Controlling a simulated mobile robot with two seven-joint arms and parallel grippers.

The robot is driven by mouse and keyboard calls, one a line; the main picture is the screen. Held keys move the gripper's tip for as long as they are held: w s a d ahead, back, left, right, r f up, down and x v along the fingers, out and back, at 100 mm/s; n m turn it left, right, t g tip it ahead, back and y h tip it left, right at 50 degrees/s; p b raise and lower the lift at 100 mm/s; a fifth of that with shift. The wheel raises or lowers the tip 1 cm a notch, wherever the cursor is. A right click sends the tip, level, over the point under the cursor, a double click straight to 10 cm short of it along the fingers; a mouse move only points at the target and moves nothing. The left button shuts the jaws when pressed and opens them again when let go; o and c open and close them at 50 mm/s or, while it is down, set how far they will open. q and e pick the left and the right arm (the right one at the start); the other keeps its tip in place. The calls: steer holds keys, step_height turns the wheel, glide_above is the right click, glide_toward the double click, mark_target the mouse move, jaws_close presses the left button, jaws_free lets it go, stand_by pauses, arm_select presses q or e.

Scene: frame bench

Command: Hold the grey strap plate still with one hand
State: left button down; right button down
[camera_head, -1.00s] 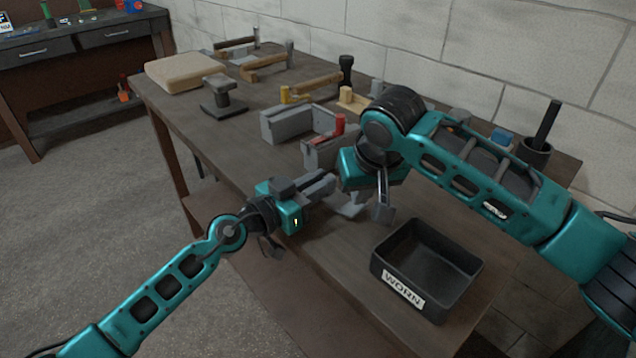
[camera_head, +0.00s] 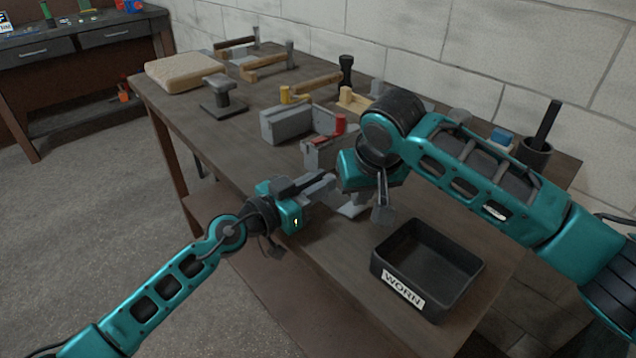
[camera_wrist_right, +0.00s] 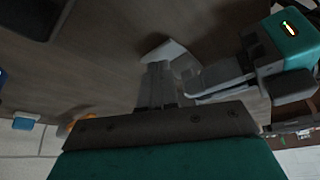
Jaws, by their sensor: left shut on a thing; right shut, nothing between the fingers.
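The grey strap plate (camera_head: 350,210) is a flat, light grey piece low over the table's front part, partly hidden by my grippers. It also shows in the right wrist view (camera_wrist_right: 168,52), just beyond the right fingertips. My left gripper (camera_head: 328,182) reaches in from the left and is shut at the plate's edge. Its fingers also show in the right wrist view (camera_wrist_right: 195,85), beside the plate. My right gripper (camera_head: 381,212) points down just right of the plate, shut and empty. I cannot tell whether it touches the plate.
A black tray labelled WORN (camera_head: 425,262) stands at the table's front right. A grey block (camera_head: 285,126) and a red-topped grey fixture (camera_head: 322,148) stand behind the grippers. The table's left front is clear.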

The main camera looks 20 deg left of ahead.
mark_target(359, 210)
arm_select(q)
steer(key=shift+s, duration=0.1)
arm_select(e)
steer(key=shift+s+f, duration=0.1)
steer(key=shift+f, duration=0.7)
arm_select(q)
steer(key=shift+d, duration=0.1)
arm_select(e)
steer(key=shift+d+f, duration=0.1)
steer(key=shift+f, duration=0.25)
steer(key=shift+s+f, duration=0.1)
steer(key=shift+f, duration=0.35)
steer(key=shift+r, duration=4.25)
arm_select(q)
steer(key=c, duration=1)
jaws_free()
arm_select(e)
steer(key=shift+w, duration=0.2)
